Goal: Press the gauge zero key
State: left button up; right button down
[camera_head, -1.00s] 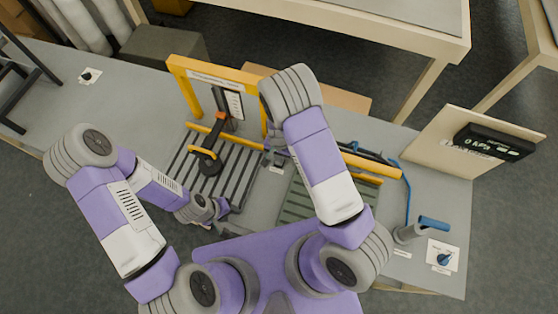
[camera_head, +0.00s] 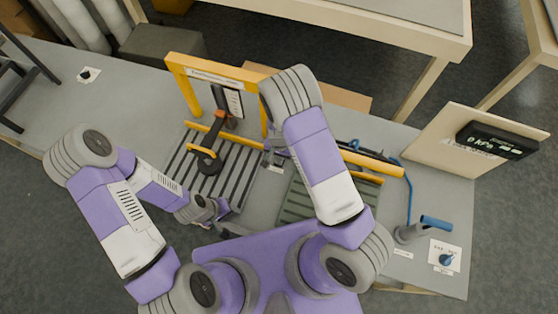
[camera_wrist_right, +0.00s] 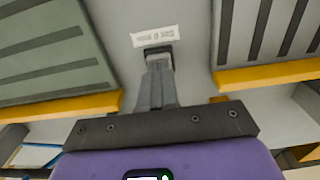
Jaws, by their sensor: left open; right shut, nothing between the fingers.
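The gauge (camera_head: 497,141) is a black display box on an upright board at the right of the head view; it reads 0 kPa. A small white label (camera_wrist_right: 154,37) lies on the grey table in the right wrist view, its print upside down. A dark key (camera_wrist_right: 158,50) beside it is largely covered by my fingertips. My right gripper (camera_wrist_right: 157,62) is shut and empty, its tips at the key; I cannot tell whether they press it. It also shows in the head view (camera_head: 274,156). My left gripper (camera_head: 217,210) is open and empty near the slatted bed's front edge.
A yellow frame (camera_head: 213,70) stands behind the dark slatted bed (camera_head: 235,170). A black and orange clamp (camera_head: 212,155) stands over that bed. A green slatted bed (camera_head: 298,203) lies right of the key. A blue-handled lever (camera_head: 412,232) and a knob (camera_head: 446,260) are at right.

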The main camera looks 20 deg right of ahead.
jog(key=shift+f, duration=0.1)
pick_arm(q)
jog(key=shift+s+a+f, duration=0.1)
jog(key=shift+s+f, duration=0.05)
jog(key=shift+f, duration=0.15)
pick_arm(e)
jog(key=shift+s+a+f, duration=0.1)
jog(key=shift+s+f, duration=0.05)
jog(key=shift+f, duration=0.1)
pick_arm(q)
jog(key=shift+f+b, duration=0.2)
jog(key=shift+b, duration=0.2)
pick_arm(e)
jog(key=shift+f, duration=0.2)
pick_arm(q)
jog(key=shift+r+p, duration=0.55)
jog(key=shift+p, duration=0.15)
pick_arm(e)
jog(key=shift+w+r, duration=0.2)
jog(key=shift+r, duration=0.6)
pick_arm(q)
jog(key=shift+w+r, duration=0.25)
pick_arm(e)
jog(key=shift+w+d+r, duration=0.25)
jog(key=shift+r, duration=0.05)
pick_arm(q)
jog(key=shift+s, duration=0.15)
pick_arm(e)
jog(key=shift+s+a, duration=0.1)
jog(key=shift+s, duration=0.05)
